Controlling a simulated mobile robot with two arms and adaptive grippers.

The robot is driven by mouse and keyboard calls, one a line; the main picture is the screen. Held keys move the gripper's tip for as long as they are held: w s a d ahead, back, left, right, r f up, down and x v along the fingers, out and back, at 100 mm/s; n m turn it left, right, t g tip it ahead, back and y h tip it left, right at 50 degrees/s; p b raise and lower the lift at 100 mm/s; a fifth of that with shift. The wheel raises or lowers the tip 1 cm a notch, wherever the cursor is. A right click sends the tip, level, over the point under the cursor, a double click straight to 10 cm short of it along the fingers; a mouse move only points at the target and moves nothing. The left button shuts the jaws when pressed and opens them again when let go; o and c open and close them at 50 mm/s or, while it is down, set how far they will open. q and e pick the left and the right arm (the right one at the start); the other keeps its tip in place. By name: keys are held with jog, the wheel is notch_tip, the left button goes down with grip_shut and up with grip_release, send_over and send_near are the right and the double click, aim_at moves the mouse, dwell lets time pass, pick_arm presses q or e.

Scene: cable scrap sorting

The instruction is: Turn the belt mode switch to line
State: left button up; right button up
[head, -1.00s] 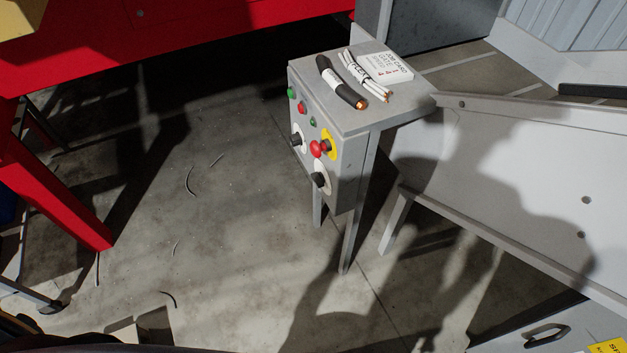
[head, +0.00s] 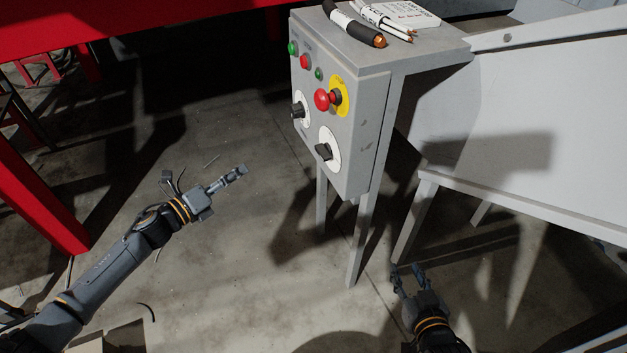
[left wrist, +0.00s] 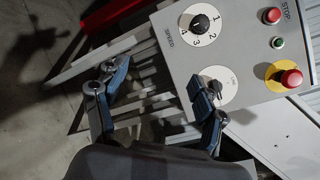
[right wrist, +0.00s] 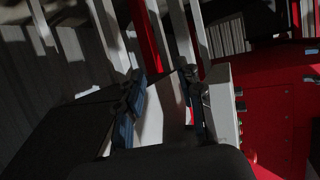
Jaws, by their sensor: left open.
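The grey control box (head: 345,120) stands on legs in the middle of the head view. Its belt mode switch (head: 323,151) is the lower black knob on a white dial. In the left wrist view the mode switch (left wrist: 216,86) is partly covered by one finger, and its dial lettering is too small to read. My left gripper (head: 206,174) is open and empty, left of the box and apart from it in the head view. My right gripper (head: 407,271) is low, right of the box legs. Its fingers stand apart with nothing held in the right wrist view (right wrist: 163,95).
Above the mode switch are the speed knob (left wrist: 200,22), a red mushroom button (head: 322,99) on yellow, and smaller green and red buttons. Cable pieces (head: 357,25) and a card (head: 405,14) lie on the box top. A grey chute (head: 560,130) adjoins at right; a red frame (head: 40,190) stands left.

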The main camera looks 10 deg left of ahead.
pick_arm(q)
jog(key=s+d+r+m+g+h+b, duration=0.25)
jog(key=d+r+m+h+b, duration=0.2)
jog(key=m, duration=0.45)
jog(key=m+g+h, duration=0.2)
jog(key=m+g, duration=0.1)
jog(key=m, duration=0.3)
send_near(319, 154)
jog(key=shift+t+y, duration=0.25)
jog(key=x, duration=0.8)
jog(key=shift+d+r, duration=0.1)
jog(key=shift+d, duration=0.35)
pick_arm(e)
notch_tip(319, 154, up, 13)
jog(key=s+t, duration=0.1)
jog(key=t, duration=0.2)
jog(key=shift+s+t+y, duration=0.15)
jog(key=shift+t+y, duration=0.25)
pick_arm(q)
jog(key=shift+c, duration=0.2)
pick_arm(e)
jog(key=shift+r, duration=0.1)
pick_arm(q)
jog(key=c, duration=1.1)
